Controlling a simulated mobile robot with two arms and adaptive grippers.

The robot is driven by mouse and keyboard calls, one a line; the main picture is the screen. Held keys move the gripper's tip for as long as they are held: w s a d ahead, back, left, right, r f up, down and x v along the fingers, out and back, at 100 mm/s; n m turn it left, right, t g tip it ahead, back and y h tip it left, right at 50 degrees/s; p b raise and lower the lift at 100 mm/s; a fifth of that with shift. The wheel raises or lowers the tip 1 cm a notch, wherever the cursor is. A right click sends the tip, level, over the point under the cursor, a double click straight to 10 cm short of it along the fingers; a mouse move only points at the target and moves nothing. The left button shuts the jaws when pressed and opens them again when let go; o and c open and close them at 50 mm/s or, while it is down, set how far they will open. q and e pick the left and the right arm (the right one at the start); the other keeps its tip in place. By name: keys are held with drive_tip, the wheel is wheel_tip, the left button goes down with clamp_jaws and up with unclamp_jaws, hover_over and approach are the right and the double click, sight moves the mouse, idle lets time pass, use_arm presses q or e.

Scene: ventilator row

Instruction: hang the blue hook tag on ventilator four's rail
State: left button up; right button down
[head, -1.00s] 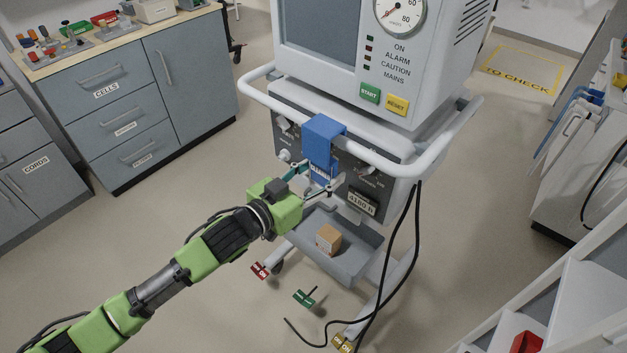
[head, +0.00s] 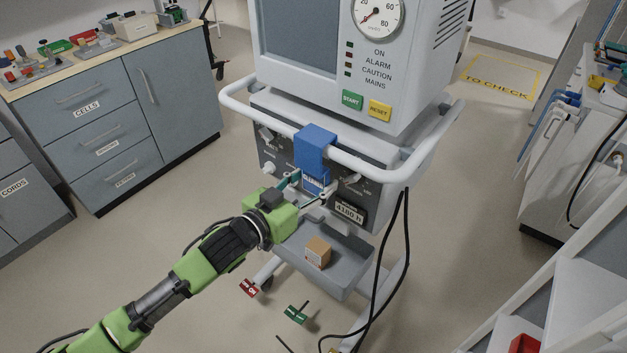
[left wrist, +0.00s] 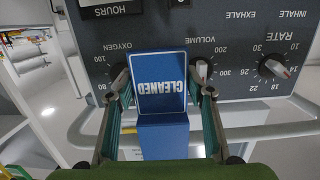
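The blue hook tag (head: 315,147) sits over the front rail (head: 356,158) of a white ventilator (head: 415,75), with its label hanging below. In the left wrist view the tag (left wrist: 162,120) appears upside down, its label reading CLEANED, and it crosses the rail (left wrist: 265,132). My left gripper (head: 306,186) is below the rail, with one finger on each side of the tag's label. In the left wrist view its fingers (left wrist: 163,88) stand apart, with a visible gap beside the tag on the right. No ventilator number is readable. My right gripper is not in view.
A grey tray (head: 345,277) holding a small cardboard box (head: 318,252) is under the ventilator panel. Black cables (head: 401,235) hang at its right. Grey cabinets (head: 110,130) stand left; white shelving (head: 580,290) stands right.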

use_arm(q)
drive_tip(key=o, duration=0.3)
drive_tip(key=shift+o, duration=0.2)
drive_tip(key=shift+s, duration=0.1)
